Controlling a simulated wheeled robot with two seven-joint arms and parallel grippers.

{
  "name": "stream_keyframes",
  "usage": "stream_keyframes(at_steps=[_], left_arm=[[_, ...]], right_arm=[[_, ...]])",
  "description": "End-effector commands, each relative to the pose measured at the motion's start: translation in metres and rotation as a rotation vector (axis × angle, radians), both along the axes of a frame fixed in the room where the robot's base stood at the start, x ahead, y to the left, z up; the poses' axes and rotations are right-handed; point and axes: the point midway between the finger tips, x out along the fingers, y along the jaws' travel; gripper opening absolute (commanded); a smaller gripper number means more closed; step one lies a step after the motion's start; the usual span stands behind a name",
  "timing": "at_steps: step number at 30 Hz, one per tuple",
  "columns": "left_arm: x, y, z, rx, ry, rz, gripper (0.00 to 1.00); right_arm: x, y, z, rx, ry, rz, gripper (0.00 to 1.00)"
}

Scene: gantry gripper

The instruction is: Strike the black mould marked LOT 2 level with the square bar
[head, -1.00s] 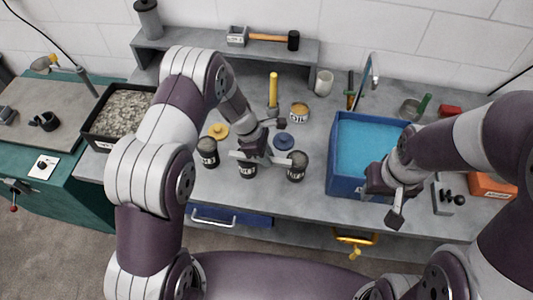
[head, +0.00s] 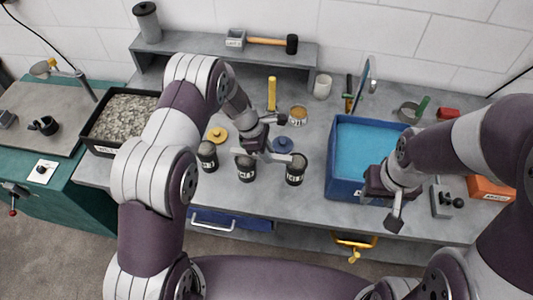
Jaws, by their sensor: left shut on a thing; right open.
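Three dark moulds with pale labels stand in a loose row on the grey bench: a left one (head: 207,157), a middle one (head: 246,171) and a right one (head: 295,171). Their heaped tops look dark grey; the labels are too small to tell surely which reads LOT 2. My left gripper (head: 262,151) is shut on the light grey square bar (head: 278,157). The bar lies crosswise just behind and above the middle mould, its right end close to the right mould. Contact cannot be told. My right gripper (head: 393,212) is open and empty at the blue bin's front right.
A blue bin (head: 333,176) of blue material stands to the right. Yellow (head: 217,135) and blue (head: 283,145) lids and an oil tin (head: 298,116) lie behind the moulds. A gravel tray (head: 103,150) is at left. The bench front between moulds and bin is clear.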

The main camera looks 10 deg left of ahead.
Motion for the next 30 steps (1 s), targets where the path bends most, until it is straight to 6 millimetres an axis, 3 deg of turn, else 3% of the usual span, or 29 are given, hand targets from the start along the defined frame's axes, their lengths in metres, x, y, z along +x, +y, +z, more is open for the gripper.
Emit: stream_keyframes(at_steps=[12, 30], left_arm=[[0.005, 0.0, -0.001, 0.0, 0.0, 0.001, 0.0], [-0.013, 0.0, 0.0, 0.0, 0.002, 0.0, 0.0]], right_arm=[[0.0, 0.0, -0.001, 0.0, 0.0, 0.0, 0.43], [0.0, 0.0, 0.001, 0.0, 0.0, 0.0, 0.43]])
